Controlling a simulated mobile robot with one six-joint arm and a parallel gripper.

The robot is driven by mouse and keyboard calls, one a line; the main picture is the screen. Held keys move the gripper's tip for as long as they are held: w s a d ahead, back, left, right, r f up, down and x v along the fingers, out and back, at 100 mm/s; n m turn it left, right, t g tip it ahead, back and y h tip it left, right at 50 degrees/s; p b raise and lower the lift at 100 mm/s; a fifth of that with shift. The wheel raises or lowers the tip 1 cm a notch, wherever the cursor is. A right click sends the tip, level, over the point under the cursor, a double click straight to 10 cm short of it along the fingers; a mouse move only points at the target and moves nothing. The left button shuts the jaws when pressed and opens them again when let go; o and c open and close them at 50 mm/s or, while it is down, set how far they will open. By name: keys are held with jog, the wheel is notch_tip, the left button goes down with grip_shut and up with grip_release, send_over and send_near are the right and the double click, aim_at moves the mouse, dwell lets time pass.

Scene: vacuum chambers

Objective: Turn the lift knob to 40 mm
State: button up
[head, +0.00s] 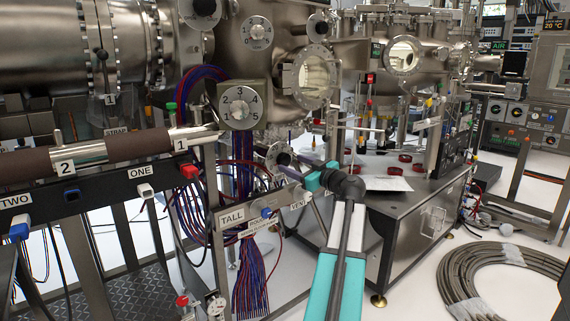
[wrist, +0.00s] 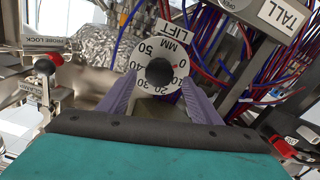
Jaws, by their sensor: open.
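The lift knob has a pale round dial (wrist: 160,51) marked 0 to 50 MM around a dark centre, with a LIFT label (wrist: 172,32) beside it in the wrist view. A small red mark lies on the dial near the 0. My gripper (wrist: 159,82) is open, its two purple fingers on either side of the dial's lower part. I cannot tell whether they touch it. In the head view the knob (head: 279,155) is partly hidden, and my gripper (head: 291,162) reaches it from the lower right.
The TALL plate (head: 232,216) and hanging red and blue cables (head: 243,165) are close to the knob. In the wrist view, a black-knobbed lever (wrist: 45,66) stands at left and a red connector (wrist: 283,146) at lower right. Chambers and a numbered dial (head: 238,105) are above.

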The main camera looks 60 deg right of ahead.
aim_at(285, 161)
jog(key=shift+x, duration=2.2)
jog(key=c, duration=1)
jog(key=shift+a+f, duration=0.15)
jog(key=shift+a, duration=0.1)
jog(key=shift+c, duration=0.2)
jog(key=shift+d, duration=0.15)
